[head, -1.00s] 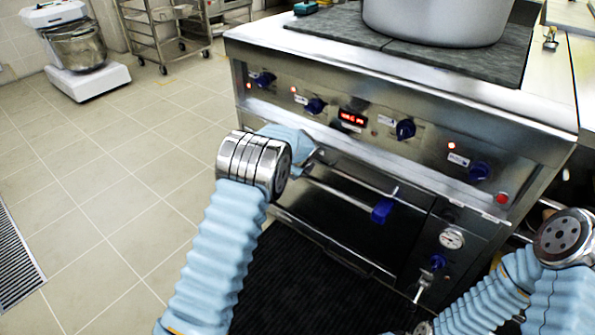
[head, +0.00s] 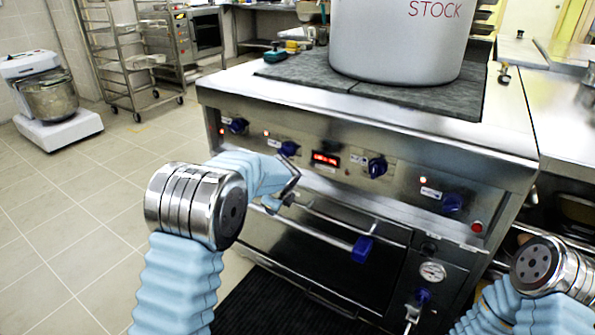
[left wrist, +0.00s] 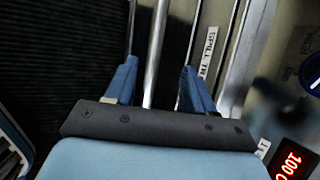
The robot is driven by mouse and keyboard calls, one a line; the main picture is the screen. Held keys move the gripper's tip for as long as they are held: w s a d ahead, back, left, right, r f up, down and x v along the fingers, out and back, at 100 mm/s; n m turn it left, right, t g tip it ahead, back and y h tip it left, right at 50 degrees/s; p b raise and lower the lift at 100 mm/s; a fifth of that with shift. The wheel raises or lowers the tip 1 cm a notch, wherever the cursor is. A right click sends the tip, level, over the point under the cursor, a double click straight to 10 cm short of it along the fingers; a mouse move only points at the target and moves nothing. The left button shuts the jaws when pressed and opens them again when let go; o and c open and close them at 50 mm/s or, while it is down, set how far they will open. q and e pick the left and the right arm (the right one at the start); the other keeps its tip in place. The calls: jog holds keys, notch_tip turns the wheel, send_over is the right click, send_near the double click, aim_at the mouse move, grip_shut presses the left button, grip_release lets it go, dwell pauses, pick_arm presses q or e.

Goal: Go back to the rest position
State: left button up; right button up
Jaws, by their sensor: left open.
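My left gripper (head: 284,197) is in front of the stove's oven door, partly hidden by its own arm in the head view. In the left wrist view its two blue fingers (left wrist: 158,82) stand apart with nothing held. A steel bar (left wrist: 156,50) of the oven front shows beyond the gap; I cannot tell how far off it is. My right arm (head: 545,270) is bent at the lower right of the head view, and its gripper is not visible.
The steel stove (head: 480,150) fills the middle, with a large stockpot (head: 395,45) on top and blue knobs (head: 377,167) along its front. The oven door handle (head: 325,232) runs across below. A mixer (head: 50,100) and a rack (head: 115,60) stand at the back left. Floor is clear at left.

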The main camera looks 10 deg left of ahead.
pick_arm(q)
jog(key=s+d+f+n+g+h, duration=0.2)
jog(key=s+f+n, duration=0.3)
jog(key=f, duration=0.5)
jog(key=s+d+f+n+g+h, duration=0.1)
jog(key=s+d+f+n+h, duration=0.15)
jog(key=s+f, duration=0.6)
jog(key=s+d+f+n+g, duration=0.1)
jog(key=s+d+f+n, duration=0.1)
jog(key=s+n, duration=0.3)
jog(key=s+d+f+n+h, duration=0.1)
jog(key=s+f+n, duration=0.3)
jog(key=s, duration=0.7)
jog(key=s+d+f+n+g+h, duration=0.1)
jog(key=s+d+f+n, duration=0.2)
jog(key=s+n, duration=0.3)
jog(key=shift+s+g, duration=0.3)
jog(key=shift+s, duration=0.6)
